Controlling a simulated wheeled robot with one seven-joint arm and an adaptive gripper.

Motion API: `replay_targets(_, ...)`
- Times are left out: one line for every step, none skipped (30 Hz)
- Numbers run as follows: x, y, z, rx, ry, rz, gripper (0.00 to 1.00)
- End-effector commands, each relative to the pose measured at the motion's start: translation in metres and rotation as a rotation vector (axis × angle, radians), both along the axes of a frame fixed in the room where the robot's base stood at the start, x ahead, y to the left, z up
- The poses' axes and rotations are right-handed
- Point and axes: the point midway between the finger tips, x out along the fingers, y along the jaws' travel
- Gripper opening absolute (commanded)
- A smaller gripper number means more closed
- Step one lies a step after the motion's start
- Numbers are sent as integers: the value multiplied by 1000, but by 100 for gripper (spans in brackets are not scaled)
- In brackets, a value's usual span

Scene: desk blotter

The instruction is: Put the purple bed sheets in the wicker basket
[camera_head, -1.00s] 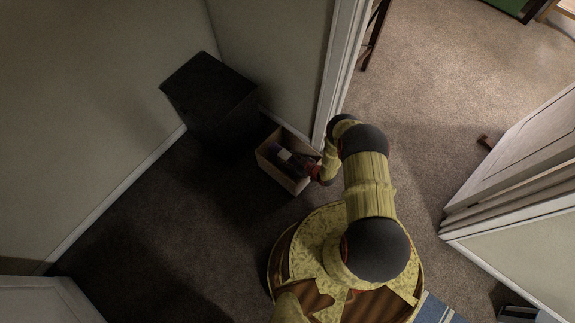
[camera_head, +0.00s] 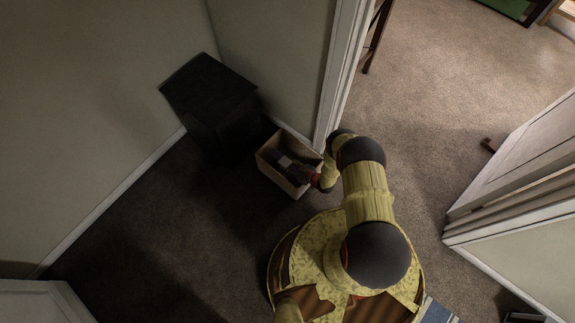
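The wicker basket (camera_head: 268,166) is a small tan, open-topped box on the dark carpet beside the wall corner. A dark purplish shape (camera_head: 280,157), which looks like the purple bed sheets, shows inside it with a small paler patch. My arm reaches in from the right over the basket's rim. My gripper (camera_head: 294,168) is dark and is inside or just above the basket opening, close against the purplish shape. The fingers blend into the shadow, so I cannot tell whether they are open or shut, or whether they touch the sheets.
A black bin-like box (camera_head: 212,98) stands against the wall behind and left of the basket. A white door frame (camera_head: 338,80) rises just right of the basket. An open white door (camera_head: 520,170) is at the right. Carpet to the left (camera_head: 170,230) is clear.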

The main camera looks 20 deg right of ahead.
Motion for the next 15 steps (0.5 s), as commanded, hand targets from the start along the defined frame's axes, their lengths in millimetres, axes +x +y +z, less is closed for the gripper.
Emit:
replay_targets(0, 0, 0, 0, 0, 0, 43)
replay_targets(0, 0, 0, 0, 0, 0, 45)
replay_targets(0, 0, 0, 0, 0, 0, 47)
replay_targets(0, 0, 0, 0, 0, 0, 49)
replay_targets(0, 0, 0, 0, 0, 0, 50)
replay_targets(0, 0, 0, 0, 0, 0, 53)
replay_targets(0, 0, 0, 0, 0, 0, 54)
replay_targets(0, 0, 0, 0, 0, 0, 56)
replay_targets(0, 0, 0, 0, 0, 0, 57)
replay_targets(0, 0, 0, 0, 0, 0, 57)
replay_targets(0, 0, 0, 0, 0, 0, 57)
replay_targets(0, 0, 0, 0, 0, 0, 57)
replay_targets(0, 0, 0, 0, 0, 0, 57)
replay_targets(0, 0, 0, 0, 0, 0, 57)
replay_targets(0, 0, 0, 0, 0, 0, 57)
